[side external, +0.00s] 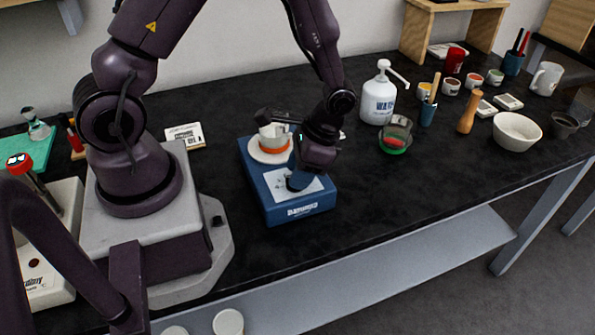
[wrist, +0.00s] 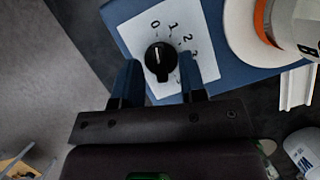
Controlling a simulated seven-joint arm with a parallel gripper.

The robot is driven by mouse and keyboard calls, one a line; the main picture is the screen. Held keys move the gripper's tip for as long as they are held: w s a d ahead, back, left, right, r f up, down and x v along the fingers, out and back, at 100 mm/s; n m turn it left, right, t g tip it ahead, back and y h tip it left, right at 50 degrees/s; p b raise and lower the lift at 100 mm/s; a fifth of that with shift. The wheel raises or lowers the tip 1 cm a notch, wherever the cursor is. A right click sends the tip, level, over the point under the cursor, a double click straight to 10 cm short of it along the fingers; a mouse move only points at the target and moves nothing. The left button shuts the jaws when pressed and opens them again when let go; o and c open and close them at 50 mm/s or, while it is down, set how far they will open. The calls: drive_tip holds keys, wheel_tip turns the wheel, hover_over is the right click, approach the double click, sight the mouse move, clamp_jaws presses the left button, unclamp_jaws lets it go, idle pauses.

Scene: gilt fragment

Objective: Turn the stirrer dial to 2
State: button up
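The stirrer is a blue box (side external: 259,184) on the black bench. Its white dial plate (wrist: 132,28) carries printed numbers, with 0, 1 and 2 readable. The stirrer dial (wrist: 160,62) is a round black knob with a white pointer line, aimed roughly at 0. My gripper (wrist: 158,62) is over the dial plate, with its two blue fingers on either side of the knob. The fingers look open, with narrow gaps to the knob; any contact is hard to tell.
A white round plate (side external: 257,153) on the stirrer holds a white vessel with an orange band (side external: 273,137), close to my gripper. The bench front right is clear.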

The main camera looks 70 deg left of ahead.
drive_tip(key=shift+s+f, duration=0.15)
drive_tip(key=shift+f, duration=0.2)
clamp_jaws()
drive_tip(key=shift+m, duration=0.3)
drive_tip(key=m+y, duration=0.1)
drive_tip(key=m, duration=0.1)
drive_tip(key=m+t+y, duration=0.1)
drive_tip(key=m, duration=0.2)
drive_tip(key=shift+s, duration=0.2)
drive_tip(key=m+t, duration=0.1)
drive_tip(key=m, duration=0.2)
drive_tip(key=m+y, duration=0.1)
drive_tip(key=m, duration=0.2)
drive_tip(key=shift+s+t, duration=0.1)
drive_tip(key=shift+t, duration=0.3)
unclamp_jaws()
